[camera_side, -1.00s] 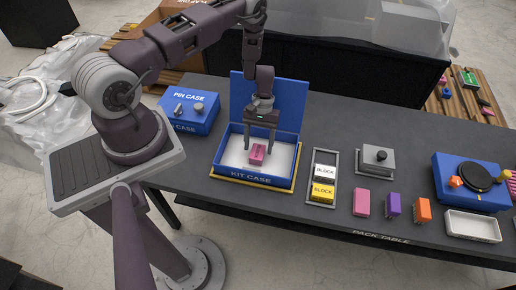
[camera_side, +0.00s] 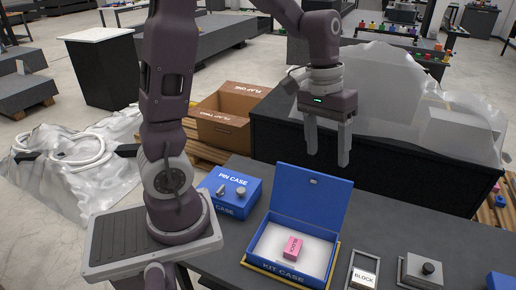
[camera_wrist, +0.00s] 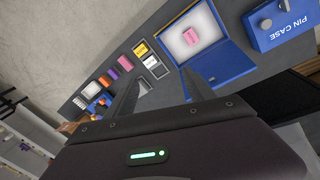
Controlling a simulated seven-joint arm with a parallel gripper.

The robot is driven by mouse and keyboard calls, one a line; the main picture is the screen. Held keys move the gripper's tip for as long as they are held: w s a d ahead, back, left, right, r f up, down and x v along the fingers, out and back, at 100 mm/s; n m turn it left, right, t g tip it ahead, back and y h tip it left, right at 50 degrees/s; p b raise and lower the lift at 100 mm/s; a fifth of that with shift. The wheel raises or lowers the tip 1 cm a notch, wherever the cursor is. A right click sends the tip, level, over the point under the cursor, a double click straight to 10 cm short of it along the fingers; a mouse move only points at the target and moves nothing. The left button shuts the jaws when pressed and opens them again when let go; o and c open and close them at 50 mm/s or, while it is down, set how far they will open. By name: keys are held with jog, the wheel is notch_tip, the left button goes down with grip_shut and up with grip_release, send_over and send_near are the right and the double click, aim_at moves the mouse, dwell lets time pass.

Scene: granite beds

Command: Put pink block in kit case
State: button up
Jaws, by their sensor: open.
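The pink block (camera_side: 293,247) lies inside the open blue kit case (camera_side: 277,273), on its white floor, and touches no finger. Its lid stands raised at the back. My gripper (camera_side: 327,160) is open and empty, high above and behind the case. In the wrist view the pink block (camera_wrist: 190,36) sits in the kit case (camera_wrist: 226,62), and my gripper's fingers (camera_wrist: 165,88) are spread with nothing between them.
A closed blue pin case (camera_side: 231,194) stands left of the kit case. A tray with a white block (camera_side: 362,279) and a grey knobbed piece (camera_side: 423,270) are to the right. A cardboard box (camera_side: 228,116) and a plastic-covered black bench (camera_side: 385,165) stand behind.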

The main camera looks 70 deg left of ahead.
jog(key=s+d+r+m+t, duration=0.2)
jog(key=s+r, duration=0.1)
jog(key=s, duration=0.5)
jog(key=s+d+r+m+t+y, duration=0.1)
jog(key=s+r, duration=0.3)
jog(key=s, duration=0.5)
jog(key=shift+s+d+m+t+y, duration=0.2)
jog(key=shift+d+m+t+y, duration=0.25)
jog(key=shift+t, duration=0.35)
jog(key=shift+a, duration=0.1)
